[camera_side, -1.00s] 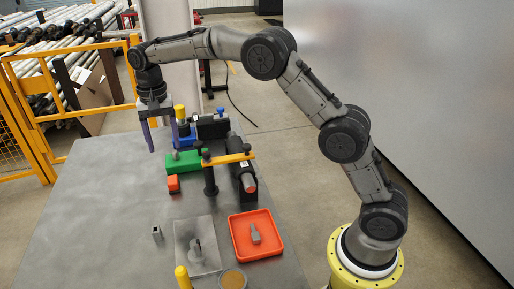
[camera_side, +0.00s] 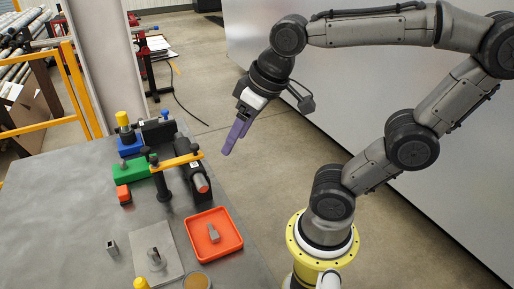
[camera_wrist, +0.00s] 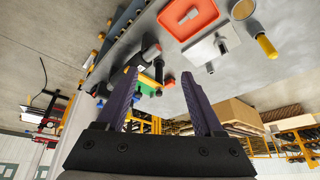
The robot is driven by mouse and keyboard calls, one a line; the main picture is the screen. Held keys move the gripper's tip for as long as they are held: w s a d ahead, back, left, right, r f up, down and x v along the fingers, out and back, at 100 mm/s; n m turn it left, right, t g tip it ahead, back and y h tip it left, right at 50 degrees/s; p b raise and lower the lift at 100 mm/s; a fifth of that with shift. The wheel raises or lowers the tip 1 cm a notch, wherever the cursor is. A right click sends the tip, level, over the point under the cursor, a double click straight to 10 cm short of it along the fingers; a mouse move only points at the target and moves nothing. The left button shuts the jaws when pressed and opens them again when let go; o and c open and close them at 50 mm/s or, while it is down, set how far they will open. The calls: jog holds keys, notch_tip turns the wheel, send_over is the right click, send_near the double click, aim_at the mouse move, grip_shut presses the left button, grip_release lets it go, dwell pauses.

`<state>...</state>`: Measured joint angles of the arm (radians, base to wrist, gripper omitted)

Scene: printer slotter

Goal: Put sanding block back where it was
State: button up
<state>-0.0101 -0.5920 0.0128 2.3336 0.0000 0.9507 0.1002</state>
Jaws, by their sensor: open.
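My gripper (camera_side: 232,138) is open and empty. It hangs in the air to the right of the table, beyond its edge, with its purple fingers pointing down. It also shows in the wrist view (camera_wrist: 160,78), with nothing between the fingers. I cannot tell for sure which object is the sanding block. A small orange-red block (camera_side: 123,194) stands on the table beside a green block (camera_side: 130,170). A small grey block (camera_side: 112,247) stands apart nearer the front. A grey piece (camera_side: 213,233) lies in an orange tray (camera_side: 225,250).
A black device with an orange bar (camera_side: 176,161) stands near the table's right edge. A blue block (camera_side: 128,148) and a yellow-topped post (camera_side: 122,118) are behind it. A grey plate (camera_side: 172,258) and a round brown-topped disc (camera_side: 196,282) are in front. The table's left side is clear.

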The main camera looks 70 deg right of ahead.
jog(key=shift+n+t, duration=0.3)
jog(key=shift+n, duration=0.2)
jog(key=s+f, duration=0.1)
jog(key=s, duration=0.1)
jog(key=s+f, duration=0.1)
jog(key=s, duration=0.1)
jog(key=shift+d+f, duration=0.1)
jog(key=shift+f, duration=0.3)
dwell(1.3)
